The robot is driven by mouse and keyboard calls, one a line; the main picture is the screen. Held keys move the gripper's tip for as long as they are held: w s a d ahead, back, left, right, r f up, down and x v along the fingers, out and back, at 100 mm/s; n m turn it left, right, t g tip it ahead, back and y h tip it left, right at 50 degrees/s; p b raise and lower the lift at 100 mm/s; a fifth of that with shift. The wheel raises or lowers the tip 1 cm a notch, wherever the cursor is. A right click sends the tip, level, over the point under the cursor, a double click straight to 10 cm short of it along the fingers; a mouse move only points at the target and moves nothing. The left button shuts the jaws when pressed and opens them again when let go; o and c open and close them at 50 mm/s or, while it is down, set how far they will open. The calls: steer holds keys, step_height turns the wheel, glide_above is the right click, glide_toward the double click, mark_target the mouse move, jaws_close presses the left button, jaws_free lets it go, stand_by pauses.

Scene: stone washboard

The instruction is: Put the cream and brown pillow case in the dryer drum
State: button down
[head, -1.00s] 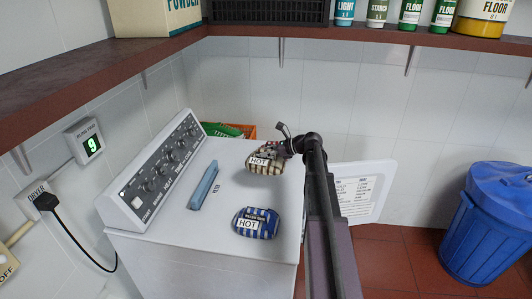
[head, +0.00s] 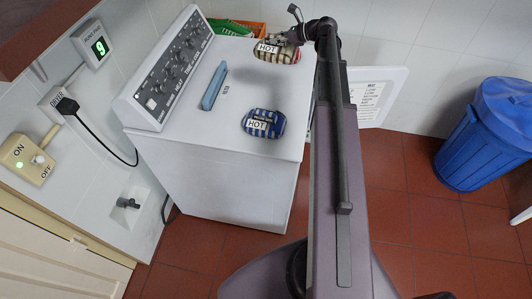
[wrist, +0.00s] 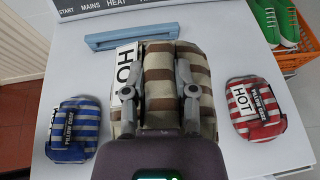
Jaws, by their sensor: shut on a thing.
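The cream and brown striped pillow case (wrist: 162,68) is in the middle of the wrist view, with a white HOT label on its left side. My gripper (wrist: 158,88) is shut on it, one finger on each side. In the head view the pillow case (head: 272,48) is at the back right of the white dryer's top (head: 210,135), with my gripper (head: 293,38) at its right end. I cannot tell whether it touches the top. The dryer door (head: 372,97) stands open at the right. The drum opening is hidden from view.
A blue striped pillow case (wrist: 72,130) and a red striped one (wrist: 255,108) lie either side of the held one. A light blue bar (head: 214,87) lies near the control panel. A blue bin (head: 488,130) stands at the right. Red tiled floor (head: 420,220) is clear before it.

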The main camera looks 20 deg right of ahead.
mark_target(277, 36)
steer(key=shift+r+p, duration=1.25)
steer(key=shift+r, duration=0.55)
steer(key=shift+f, duration=0.1)
